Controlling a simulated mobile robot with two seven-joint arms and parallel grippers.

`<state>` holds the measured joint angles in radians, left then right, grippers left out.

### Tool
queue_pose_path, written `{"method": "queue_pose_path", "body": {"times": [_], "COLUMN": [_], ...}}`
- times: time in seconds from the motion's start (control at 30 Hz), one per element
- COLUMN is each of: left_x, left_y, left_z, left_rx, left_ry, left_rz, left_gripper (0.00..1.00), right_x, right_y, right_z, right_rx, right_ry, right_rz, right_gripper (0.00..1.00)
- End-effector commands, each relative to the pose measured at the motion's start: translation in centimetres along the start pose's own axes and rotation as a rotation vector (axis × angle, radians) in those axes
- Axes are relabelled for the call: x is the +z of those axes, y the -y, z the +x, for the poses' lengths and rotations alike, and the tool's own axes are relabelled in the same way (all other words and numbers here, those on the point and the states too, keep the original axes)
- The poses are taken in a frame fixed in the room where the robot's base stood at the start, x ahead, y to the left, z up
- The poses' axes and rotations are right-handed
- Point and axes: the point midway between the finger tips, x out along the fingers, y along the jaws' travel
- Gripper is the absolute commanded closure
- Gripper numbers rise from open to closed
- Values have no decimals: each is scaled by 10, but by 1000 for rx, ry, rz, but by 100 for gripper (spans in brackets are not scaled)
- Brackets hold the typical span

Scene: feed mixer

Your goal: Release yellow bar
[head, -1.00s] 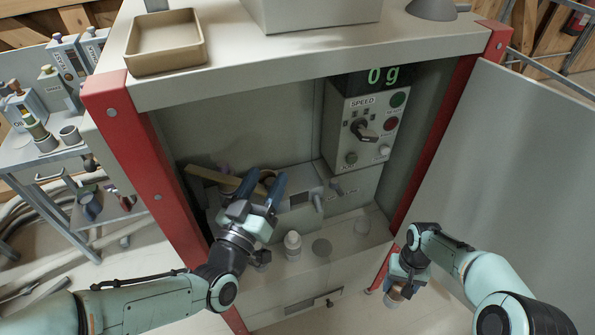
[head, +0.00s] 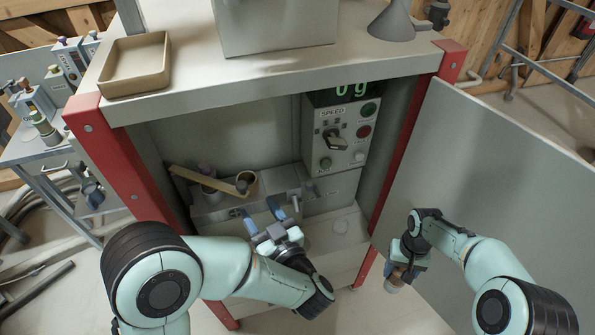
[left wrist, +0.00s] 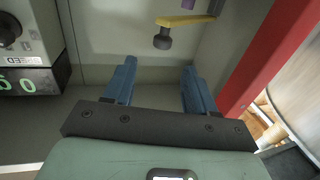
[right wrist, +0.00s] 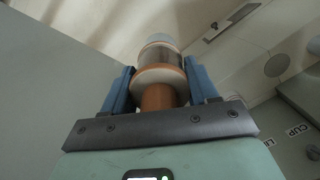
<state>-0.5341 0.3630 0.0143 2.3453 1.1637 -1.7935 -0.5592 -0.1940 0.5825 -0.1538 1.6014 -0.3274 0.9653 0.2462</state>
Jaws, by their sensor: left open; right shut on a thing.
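The yellow bar (head: 205,180) lies slantwise at the left inside the cabinet, over some small dark-topped parts, with a dark knob at its right end. It also shows in the left wrist view (left wrist: 186,20), beyond the fingertips. My left gripper (head: 271,210) is open and empty, in front of and to the right of the bar, apart from it. Its two blue fingers stand apart in the left wrist view (left wrist: 158,75). My right gripper (head: 402,268) is shut on a brown-and-clear jar (right wrist: 158,72), held low outside the cabinet near the open door.
A control box (head: 338,135) with a speed knob and buttons stands at the cabinet's right. Red posts (head: 110,165) frame the opening. The door (head: 500,170) stands open at right. A tan tray (head: 135,65) sits on top.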

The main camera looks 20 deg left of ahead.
Motion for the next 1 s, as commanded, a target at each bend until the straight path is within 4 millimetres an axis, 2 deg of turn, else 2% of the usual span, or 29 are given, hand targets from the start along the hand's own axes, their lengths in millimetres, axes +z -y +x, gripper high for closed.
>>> {"method": "queue_pose_path", "body": {"times": [0.17, 0.4, 0.6, 0.8, 1.0], "left_x": [0, -1, 0, 0, 1], "left_y": [2, 2, 1, 1, 1], "left_z": [21, 70, 102, 117, 118], "left_rx": [-12, -10, -8, -6, -5], "left_ry": [1, 0, 1, 1, 2], "left_rz": [5, 4, 3, 3, 3], "left_gripper": [44, 44, 44, 44, 44], "right_x": [-1, -2, -3, -4, -4], "right_y": [0, 0, 0, 0, 0], "right_z": [-6, -16, -23, -26, -26], "right_rx": [0, 0, 0, 0, 0], "right_ry": [-2, -7, -10, -11, -11], "right_rz": [0, 0, 0, 0, 0], "right_gripper": [78, 78, 78, 78, 78]}}
